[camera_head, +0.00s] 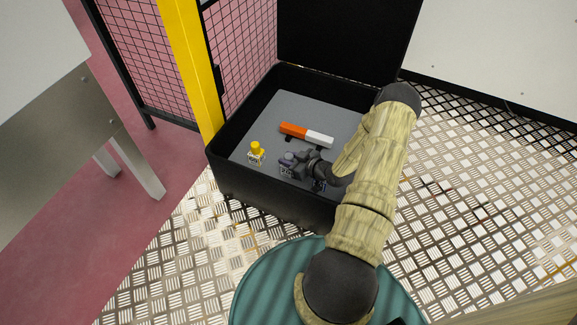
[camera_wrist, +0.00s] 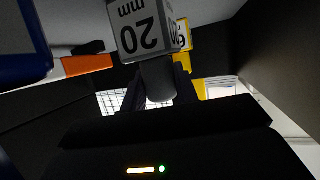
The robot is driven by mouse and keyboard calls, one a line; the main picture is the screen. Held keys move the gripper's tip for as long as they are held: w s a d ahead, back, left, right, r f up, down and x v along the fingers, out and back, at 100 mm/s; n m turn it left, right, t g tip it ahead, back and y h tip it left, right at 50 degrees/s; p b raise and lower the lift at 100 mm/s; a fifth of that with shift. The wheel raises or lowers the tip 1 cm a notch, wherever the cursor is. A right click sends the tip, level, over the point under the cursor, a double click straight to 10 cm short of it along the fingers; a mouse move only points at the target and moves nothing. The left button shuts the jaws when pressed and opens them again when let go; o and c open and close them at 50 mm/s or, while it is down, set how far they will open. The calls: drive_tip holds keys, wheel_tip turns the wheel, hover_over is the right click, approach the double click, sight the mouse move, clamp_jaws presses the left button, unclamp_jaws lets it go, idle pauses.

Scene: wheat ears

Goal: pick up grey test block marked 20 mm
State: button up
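The grey test block (camera_wrist: 140,32) shows its "20 mm" marking upside down at the top of the wrist view. A grey round knob (camera_wrist: 160,82) projects from it toward my gripper (camera_wrist: 160,88), with a dark finger on either side of the knob. I cannot tell whether the fingers press on it. In the head view my gripper (camera_head: 300,166) is low inside the black case, over the grey block (camera_head: 287,169), which it partly hides.
The black case (camera_head: 262,190) has its lid raised behind. On its grey floor lie an orange and white bar (camera_head: 305,135) and a yellow-knobbed block (camera_head: 256,152). A blue thing (camera_wrist: 22,42) is close at the wrist view's left. A yellow post (camera_head: 190,60) stands left of the case.

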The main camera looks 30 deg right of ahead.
drive_tip(key=shift+c, duration=0.9)
drive_tip(key=shift+r, duration=0.1)
wheel_tip(320, 180, up, 10)
drive_tip(key=p, duration=0.6)
